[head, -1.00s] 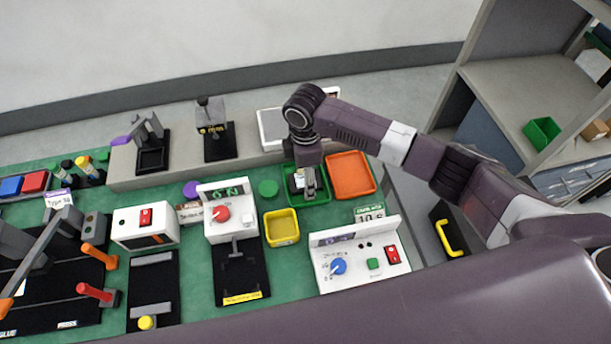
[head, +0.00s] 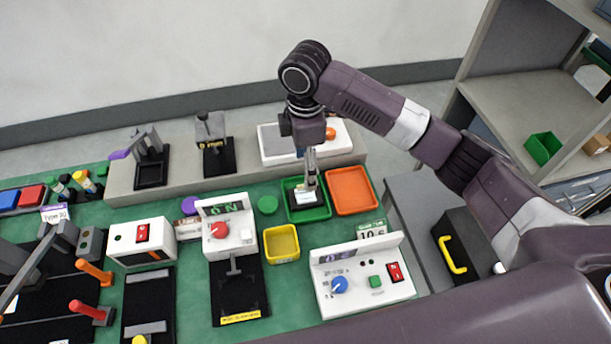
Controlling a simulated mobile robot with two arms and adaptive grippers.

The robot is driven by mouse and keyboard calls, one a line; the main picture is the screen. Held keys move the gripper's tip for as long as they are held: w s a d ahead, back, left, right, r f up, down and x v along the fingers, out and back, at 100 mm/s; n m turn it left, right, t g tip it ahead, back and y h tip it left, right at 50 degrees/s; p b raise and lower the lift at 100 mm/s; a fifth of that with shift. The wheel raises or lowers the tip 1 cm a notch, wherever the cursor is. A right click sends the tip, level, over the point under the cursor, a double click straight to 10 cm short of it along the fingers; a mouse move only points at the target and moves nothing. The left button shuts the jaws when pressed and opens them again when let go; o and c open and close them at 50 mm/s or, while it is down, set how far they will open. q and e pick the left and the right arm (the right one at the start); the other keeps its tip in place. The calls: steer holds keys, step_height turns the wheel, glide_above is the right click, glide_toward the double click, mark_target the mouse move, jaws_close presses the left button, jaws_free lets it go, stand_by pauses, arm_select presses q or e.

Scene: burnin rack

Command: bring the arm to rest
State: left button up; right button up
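My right arm reaches in from the right, and its gripper (head: 310,175) points down above the green tray (head: 322,212). A small dark item with a pale front (head: 304,200) lies in that tray below the fingers. The fingers look close together, but I cannot tell whether they are open or shut, or whether they touch the item. My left gripper is not in view.
An orange tray (head: 352,190) and a yellow bin (head: 281,244) flank the green tray. A white box with a blue knob (head: 340,285) and one with a red knob (head: 221,230) stand in front. A white device (head: 335,146) sits on the ledge behind.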

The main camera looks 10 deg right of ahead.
steer(key=shift+r, duration=0.25)
stand_by(0.3)
